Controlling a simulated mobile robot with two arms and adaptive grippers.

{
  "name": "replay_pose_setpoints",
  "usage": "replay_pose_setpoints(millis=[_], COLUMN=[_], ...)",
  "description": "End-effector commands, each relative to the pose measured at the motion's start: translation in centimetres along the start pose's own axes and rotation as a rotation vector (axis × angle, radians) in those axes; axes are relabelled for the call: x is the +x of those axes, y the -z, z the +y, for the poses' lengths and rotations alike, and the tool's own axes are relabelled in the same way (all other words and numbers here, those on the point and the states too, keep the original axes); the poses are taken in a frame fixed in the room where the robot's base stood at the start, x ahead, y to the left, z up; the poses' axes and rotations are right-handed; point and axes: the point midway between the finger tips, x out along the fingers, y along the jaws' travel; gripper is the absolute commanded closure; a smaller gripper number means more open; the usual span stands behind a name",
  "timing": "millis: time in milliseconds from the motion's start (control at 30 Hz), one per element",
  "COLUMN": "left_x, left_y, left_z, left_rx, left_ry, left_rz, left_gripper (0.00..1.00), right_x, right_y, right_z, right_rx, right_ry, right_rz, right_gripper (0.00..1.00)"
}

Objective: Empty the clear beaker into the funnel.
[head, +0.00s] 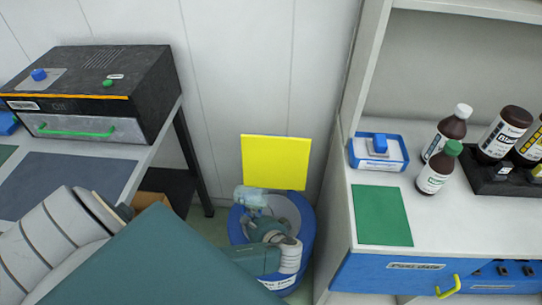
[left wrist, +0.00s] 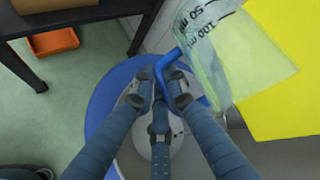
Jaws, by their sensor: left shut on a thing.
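The clear beaker (head: 250,197) has a pale, see-through body. In the left wrist view the beaker (left wrist: 228,45) shows 50 ml and 100 ml marks and a blue handle (left wrist: 170,58). My left gripper (head: 268,232) is shut on that handle; its fingers (left wrist: 160,88) also show in the left wrist view. The beaker is over the blue round container's rim area and looks tilted. Whether liquid is inside I cannot tell. The grey funnel bowl (head: 287,208) sits within the blue container (head: 305,230), below the gripper and partly hidden by it. My right gripper is not in view.
A yellow panel (head: 275,162) stands behind the container, close to the beaker. A desk with a black box (head: 100,85) is at left. A white counter with brown bottles (head: 435,175) and a green mat (head: 381,215) is at right. An orange tray (left wrist: 54,42) lies on the floor.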

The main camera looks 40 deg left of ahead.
Motion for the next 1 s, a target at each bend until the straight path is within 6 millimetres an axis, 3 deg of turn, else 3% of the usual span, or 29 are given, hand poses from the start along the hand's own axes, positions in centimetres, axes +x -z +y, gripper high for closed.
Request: replay_pose_setpoints(millis=[1000], left_x=[1.2], left_y=[-0.3], left_z=[0.2], left_rx=[0.063], left_ry=[0.06], left_rz=[-0.078], left_gripper=[1.0], right_x=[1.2], right_y=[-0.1], right_z=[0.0], right_rx=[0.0], right_ry=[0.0], right_rz=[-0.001], right_gripper=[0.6])
